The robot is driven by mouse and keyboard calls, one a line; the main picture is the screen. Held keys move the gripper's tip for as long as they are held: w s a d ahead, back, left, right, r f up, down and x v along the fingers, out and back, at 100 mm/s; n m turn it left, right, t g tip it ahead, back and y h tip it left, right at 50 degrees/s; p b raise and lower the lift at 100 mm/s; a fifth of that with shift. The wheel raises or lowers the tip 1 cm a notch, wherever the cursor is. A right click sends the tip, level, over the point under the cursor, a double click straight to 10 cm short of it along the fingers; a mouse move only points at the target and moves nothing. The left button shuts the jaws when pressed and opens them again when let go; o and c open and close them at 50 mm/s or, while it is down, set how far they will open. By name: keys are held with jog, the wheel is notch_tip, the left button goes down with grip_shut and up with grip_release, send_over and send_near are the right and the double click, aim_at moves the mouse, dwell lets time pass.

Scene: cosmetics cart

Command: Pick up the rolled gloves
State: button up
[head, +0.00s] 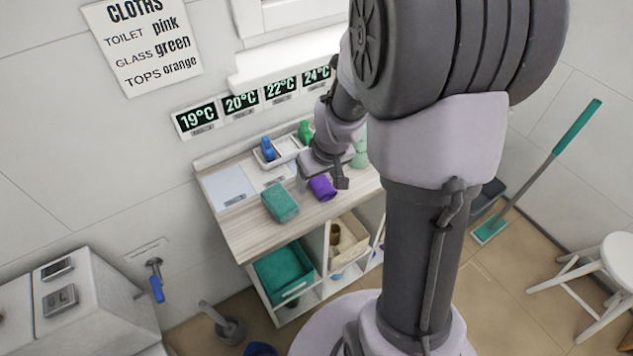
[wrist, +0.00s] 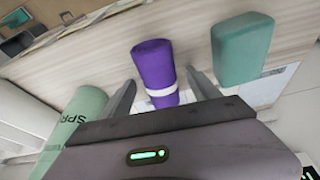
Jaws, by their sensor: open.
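The rolled gloves are a purple roll with a white band. In the wrist view the purple roll (wrist: 153,68) lies on the wooden cart top, with its banded end between the two fingers of my gripper (wrist: 158,92). The fingers are apart, with a gap on each side of the roll. In the head view the purple roll (head: 322,188) is near the front edge of the cart top, just below my gripper (head: 325,180). My gripper is open and partly hides the area behind the roll.
A teal block (wrist: 241,48) lies beside the roll; it also shows in the head view (head: 280,204). A pale green cylinder (wrist: 77,122) stands on the roll's other side. Bins (head: 284,272) sit in shelves below.

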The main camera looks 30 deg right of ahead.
jog(key=shift+r, duration=0.1)
jog(key=c, duration=1.5)
jog(key=shift+r, duration=0.1)
